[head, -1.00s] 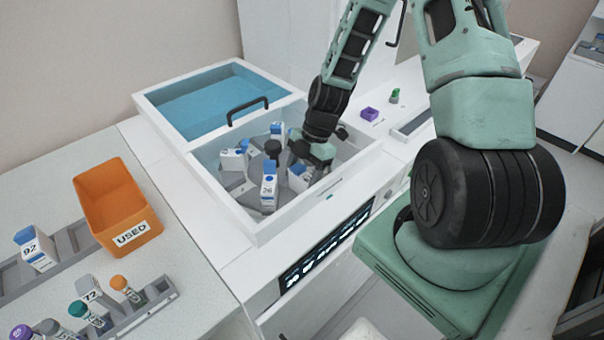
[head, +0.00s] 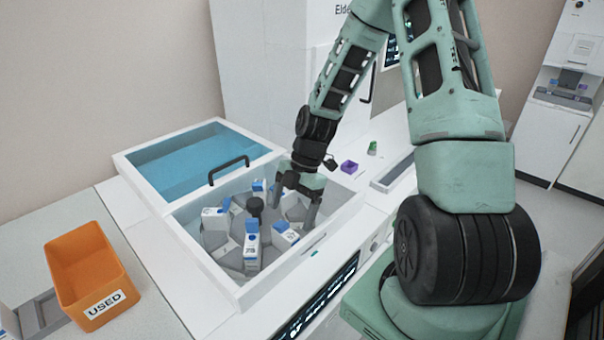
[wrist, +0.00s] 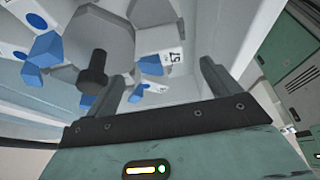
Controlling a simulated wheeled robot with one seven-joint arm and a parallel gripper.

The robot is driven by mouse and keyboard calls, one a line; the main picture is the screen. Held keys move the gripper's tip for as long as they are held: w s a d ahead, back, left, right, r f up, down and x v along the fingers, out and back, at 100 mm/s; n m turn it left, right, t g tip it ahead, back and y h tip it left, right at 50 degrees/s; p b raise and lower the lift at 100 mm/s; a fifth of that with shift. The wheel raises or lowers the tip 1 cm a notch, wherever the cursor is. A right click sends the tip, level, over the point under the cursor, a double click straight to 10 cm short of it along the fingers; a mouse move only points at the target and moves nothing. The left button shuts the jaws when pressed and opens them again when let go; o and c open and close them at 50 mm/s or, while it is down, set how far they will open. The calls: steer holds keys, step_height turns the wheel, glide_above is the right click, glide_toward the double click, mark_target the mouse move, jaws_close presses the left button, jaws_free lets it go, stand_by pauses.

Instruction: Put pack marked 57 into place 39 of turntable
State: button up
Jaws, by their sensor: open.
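The pack marked 57 (wrist: 158,50) is white with a blue top and shows in the wrist view, standing in the turntable just beyond my fingertips. My gripper (head: 296,203) is open above the right part of the turntable (head: 232,262), apart from the packs. In the wrist view its two fingers (wrist: 163,88) stand apart with nothing held between them. In the head view a white pack with a blue top (head: 286,236) stands below the gripper; its number cannot be read. The number of place 39 cannot be read in either view.
The turntable sits in a white-walled well with several other packs (head: 251,246) around a black hub knob (head: 255,205). A sliding blue lid (head: 190,165) with a black handle (head: 229,170) lies behind. An orange USED bin (head: 85,270) stands at left. A purple block (head: 349,167) lies at right.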

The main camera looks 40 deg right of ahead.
steer(key=v, duration=1)
steer(key=shift+r, duration=0.4)
steer(key=shift+d, duration=0.1)
steer(key=s+a+r+m+g+h, duration=0.1)
steer(key=s+a+m, duration=0.1)
steer(key=a, duration=0.7)
steer(key=s+a+r+m+h, duration=0.1)
steer(key=s+a+m+h, duration=0.1)
steer(key=a, duration=0.7)
steer(key=s+a+r+m+t+h, duration=0.1)
steer(key=s+a+r+m, duration=0.1)
steer(key=s+a+m, duration=0.4)
steer(key=s+a, duration=0.5)
steer(key=s, duration=0.3)
steer(key=shift+a+m, duration=0.15)
steer(key=shift+m, duration=0.15)
